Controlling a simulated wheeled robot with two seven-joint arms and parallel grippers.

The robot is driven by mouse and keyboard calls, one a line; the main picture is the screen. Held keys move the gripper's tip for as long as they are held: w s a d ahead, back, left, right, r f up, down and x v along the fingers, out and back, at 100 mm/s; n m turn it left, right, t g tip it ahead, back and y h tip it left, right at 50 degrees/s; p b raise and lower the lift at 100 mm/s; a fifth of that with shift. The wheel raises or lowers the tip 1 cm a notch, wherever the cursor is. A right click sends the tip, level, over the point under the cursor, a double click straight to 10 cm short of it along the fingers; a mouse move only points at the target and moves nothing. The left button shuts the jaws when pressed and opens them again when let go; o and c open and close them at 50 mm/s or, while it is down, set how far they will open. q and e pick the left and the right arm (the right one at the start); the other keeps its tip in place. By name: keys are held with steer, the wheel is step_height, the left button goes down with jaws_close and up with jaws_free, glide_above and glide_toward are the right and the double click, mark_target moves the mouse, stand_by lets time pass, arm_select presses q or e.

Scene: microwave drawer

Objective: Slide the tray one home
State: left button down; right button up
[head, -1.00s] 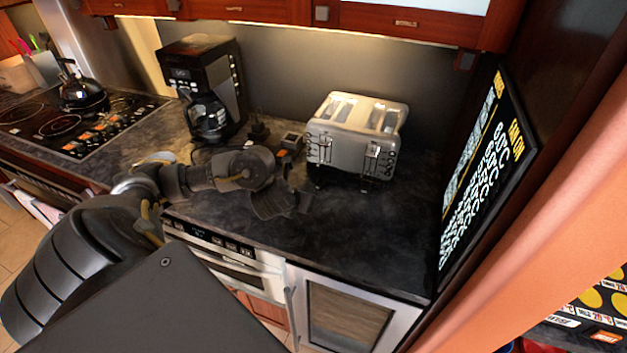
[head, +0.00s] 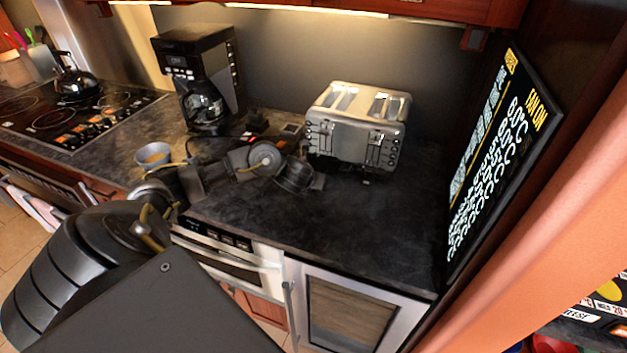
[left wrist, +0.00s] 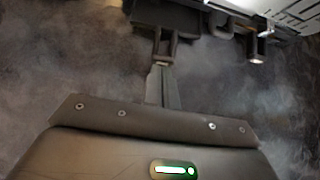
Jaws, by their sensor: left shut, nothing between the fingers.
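No part is clearly marked as tray one. The silver four-slot toaster (head: 358,128) stands on the dark counter, with dark pieces low at its front. In the left wrist view the toaster's silver side (left wrist: 290,12) is at upper right. A dark flat piece (left wrist: 178,17) with a forked end shows at the top. My left gripper (head: 318,180) is just in front of the toaster's lower left front. Its fingers (left wrist: 160,70) are shut with nothing between them, close to that forked end; contact cannot be told. My right gripper is not in view.
A coffee maker (head: 199,78) stands behind my left arm, and a yellowish cup or bowl (head: 153,155) is at left. The counter (head: 385,235) is clear in front and right of the toaster. A black sign (head: 500,160) bounds the right. A white-fronted appliance (head: 225,262) is below the counter.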

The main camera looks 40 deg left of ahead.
mark_target(319, 170)
arm_select(q)
steer(key=w+b, duration=0.1)
steer(key=w, duration=0.1)
steer(key=w+a+b, duration=0.1)
steer(key=shift+w+a+f, duration=0.15)
steer(key=shift+w, duration=0.2)
steer(key=shift+w+a+b, duration=0.1)
steer(key=shift+w+b, duration=0.1)
steer(key=shift+b, duration=0.1)
steer(key=shift+r, duration=0.25)
steer(key=shift+s, duration=0.1)
